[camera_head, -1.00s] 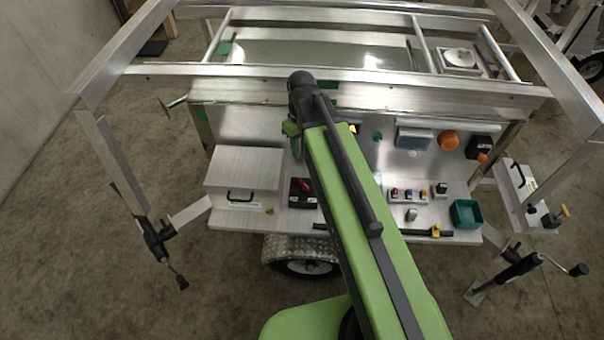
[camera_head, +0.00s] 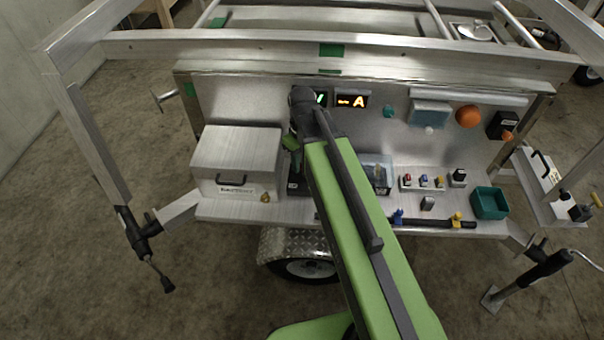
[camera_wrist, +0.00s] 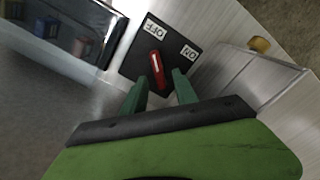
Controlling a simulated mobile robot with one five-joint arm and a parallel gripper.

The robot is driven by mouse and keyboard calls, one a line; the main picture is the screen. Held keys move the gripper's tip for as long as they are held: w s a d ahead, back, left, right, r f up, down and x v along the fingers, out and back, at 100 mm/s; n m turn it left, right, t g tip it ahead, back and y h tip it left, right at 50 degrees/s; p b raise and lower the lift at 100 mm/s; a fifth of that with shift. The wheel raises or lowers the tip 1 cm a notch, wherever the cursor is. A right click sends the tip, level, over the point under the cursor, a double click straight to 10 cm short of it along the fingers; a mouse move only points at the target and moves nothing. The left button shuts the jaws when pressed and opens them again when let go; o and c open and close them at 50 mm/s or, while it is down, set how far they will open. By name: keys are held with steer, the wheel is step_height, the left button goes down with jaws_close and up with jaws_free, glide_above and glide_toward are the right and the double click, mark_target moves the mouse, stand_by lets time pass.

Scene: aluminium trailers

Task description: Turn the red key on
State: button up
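The red key (camera_wrist: 156,66) sits on a black switch plate with white OFF and ON labels, in the wrist view. It points between the labels' sides, its far end nearer the OFF label (camera_wrist: 152,28); the ON label (camera_wrist: 189,53) is to its right. My gripper (camera_wrist: 161,82) is open, its two green fingers apart, with their tips just short of the key's near end. I cannot tell whether they touch it. In the head view my green arm hides the key and most of the black plate (camera_head: 296,187).
A metal box (camera_head: 236,160) stands left of the plate, and a clear-covered box (camera_head: 377,173) stands right. Further right are small coloured switches (camera_head: 423,181) and a teal bin (camera_head: 490,203). A lit display (camera_head: 352,101) is on the upright panel behind my gripper.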

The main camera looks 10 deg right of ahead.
steer(key=shift+f, duration=0.55)
steer(key=shift+r, duration=0.15)
steer(key=shift+c, duration=0.2)
jaws_close()
